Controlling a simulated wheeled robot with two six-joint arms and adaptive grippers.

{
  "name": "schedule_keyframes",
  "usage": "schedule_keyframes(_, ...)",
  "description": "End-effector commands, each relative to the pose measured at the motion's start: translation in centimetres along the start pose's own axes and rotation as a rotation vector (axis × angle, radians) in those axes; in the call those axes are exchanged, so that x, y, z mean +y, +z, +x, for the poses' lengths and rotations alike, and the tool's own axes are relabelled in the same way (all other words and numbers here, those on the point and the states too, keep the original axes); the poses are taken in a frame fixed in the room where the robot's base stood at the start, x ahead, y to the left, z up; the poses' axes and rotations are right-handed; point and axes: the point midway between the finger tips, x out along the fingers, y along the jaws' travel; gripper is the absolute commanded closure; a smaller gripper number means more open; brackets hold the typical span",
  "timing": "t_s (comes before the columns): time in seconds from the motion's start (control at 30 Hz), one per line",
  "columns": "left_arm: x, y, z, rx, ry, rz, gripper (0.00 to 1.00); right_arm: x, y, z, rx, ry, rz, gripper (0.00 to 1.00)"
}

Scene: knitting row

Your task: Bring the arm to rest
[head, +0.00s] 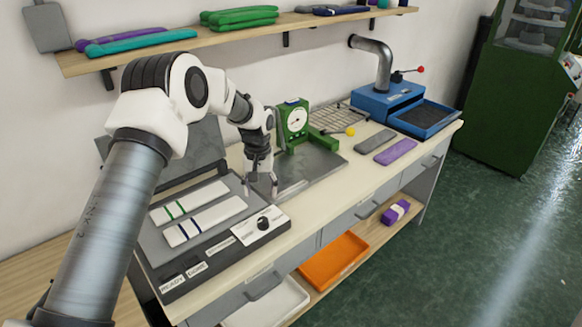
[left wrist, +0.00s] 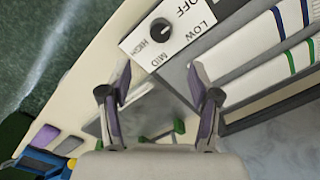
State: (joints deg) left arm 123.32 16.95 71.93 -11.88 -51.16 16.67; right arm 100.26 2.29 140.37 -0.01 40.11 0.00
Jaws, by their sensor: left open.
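My left arm comes in from the left in the head view and bends down over the bench. My left gripper (head: 260,188) points down near the right edge of a grey press with its lid up. It is open, with nothing between its fingers. In the left wrist view the two purple-lined fingers (left wrist: 158,105) stand wide apart. The press dial (head: 263,223) is close by in the head view, and the dial also shows in the left wrist view (left wrist: 161,27). My right gripper does not show.
Two white strips (head: 205,220) with green and blue bands lie on the press. A green dial gauge (head: 294,121) stands behind the gripper. A blue machine (head: 388,100) with a tray is at the far right. An orange tray (head: 333,260) sits on the lower shelf.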

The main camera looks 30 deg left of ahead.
Motion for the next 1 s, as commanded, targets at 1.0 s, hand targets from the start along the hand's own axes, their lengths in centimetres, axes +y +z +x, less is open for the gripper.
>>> schedule_keyframes(1.0, -2.0, 40.2, 25.0, 0.002, 0.005, 0.373, 0.38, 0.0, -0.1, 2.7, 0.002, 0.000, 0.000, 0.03)
